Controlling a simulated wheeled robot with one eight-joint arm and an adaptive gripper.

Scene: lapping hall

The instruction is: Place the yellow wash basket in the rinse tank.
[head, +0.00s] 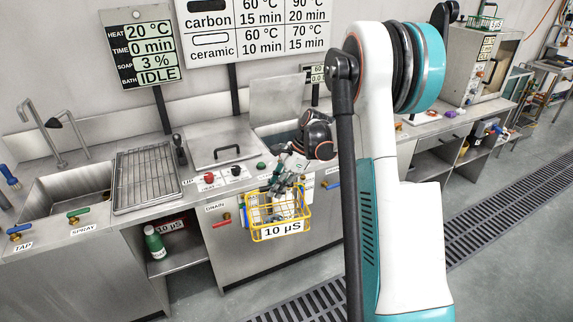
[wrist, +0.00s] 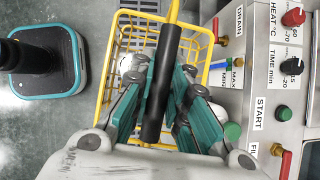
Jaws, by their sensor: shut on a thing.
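The yellow wire wash basket (head: 254,232) hangs in front of the counter in the head view. A "10 µS" label shows on its front. My gripper (head: 284,184) is above it. In the wrist view my gripper's teal fingers (wrist: 163,88) are shut on the black grip of the basket's handle (wrist: 160,85), and the yellow rim (wrist: 209,62) shows around them. Pale parts lie inside, mostly hidden by the fingers. An open tank (head: 280,131) with a raised lid (head: 288,97) is behind my gripper, partly covered by my arm. I cannot read which tank is the rinse tank.
A closed lidded tank (head: 222,146) with knobs is left of the open one. Further left are a wire drain rack (head: 145,178) and a sink (head: 75,192). A red drain valve (head: 222,220) juts from the counter front.

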